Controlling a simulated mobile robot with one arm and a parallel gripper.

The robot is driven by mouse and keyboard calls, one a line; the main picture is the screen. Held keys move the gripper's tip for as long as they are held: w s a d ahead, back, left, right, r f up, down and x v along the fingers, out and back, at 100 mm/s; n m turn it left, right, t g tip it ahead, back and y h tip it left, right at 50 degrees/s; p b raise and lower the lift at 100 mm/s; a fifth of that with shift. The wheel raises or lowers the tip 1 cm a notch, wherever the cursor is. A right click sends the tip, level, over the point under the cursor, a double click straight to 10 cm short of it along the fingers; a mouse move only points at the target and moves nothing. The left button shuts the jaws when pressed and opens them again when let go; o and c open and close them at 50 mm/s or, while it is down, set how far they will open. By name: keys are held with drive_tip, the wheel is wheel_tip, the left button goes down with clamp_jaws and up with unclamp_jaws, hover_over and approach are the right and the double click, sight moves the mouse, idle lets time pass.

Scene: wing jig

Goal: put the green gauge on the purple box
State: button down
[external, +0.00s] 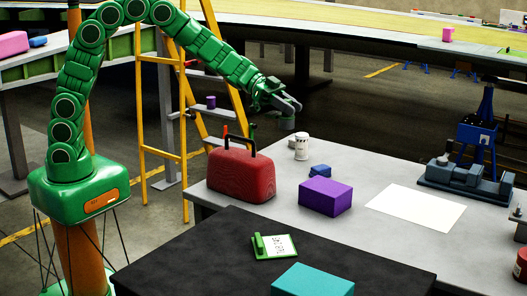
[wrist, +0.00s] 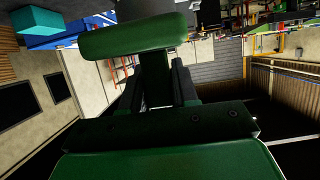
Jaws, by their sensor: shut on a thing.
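My gripper (external: 290,104) is raised above the back edge of the grey table, behind and left of the purple box. Its jaws (wrist: 157,88) are shut on the green gauge (wrist: 133,37), which has a wide rounded green end and a narrow dark stem between the fingers. I cannot make out the purple box in the wrist view.
Near the purple box are a small blue block (external: 320,171), a white canister (external: 301,147), a red toolbox (external: 241,175) with an upright handle, and a white sheet (external: 416,209). A blue-grey machine (external: 465,170) stands right. The black table (external: 210,265) is in front.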

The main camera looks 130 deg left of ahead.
sight(290, 123)
drive_tip(key=shift+w+d, duration=0.5)
drive_tip(key=shift+w, duration=0.1)
wheel_tip(290, 123, down, 5)
drive_tip(key=shift+s+a+r, duration=0.1)
drive_tip(key=shift+a+r, duration=0.05)
drive_tip(key=shift+f, duration=0.2)
drive_tip(key=shift+w+a+f, duration=1.1)
drive_tip(key=shift+w+f, duration=0.95)
drive_tip(key=shift+f, duration=0.1)
drive_tip(key=shift+w+a+f, duration=1.15)
drive_tip(key=shift+w+f, duration=0.9)
drive_tip(key=shift+f, duration=0.1)
drive_tip(key=shift+w+a+f, duration=1.1)
drive_tip(key=shift+w+f, duration=0.95)
drive_tip(key=shift+f, duration=0.1)
drive_tip(key=shift+f, duration=0.1)
drive_tip(key=c, duration=0.9)
unclamp_jaws()
drive_tip(key=shift+o, duration=0.2)
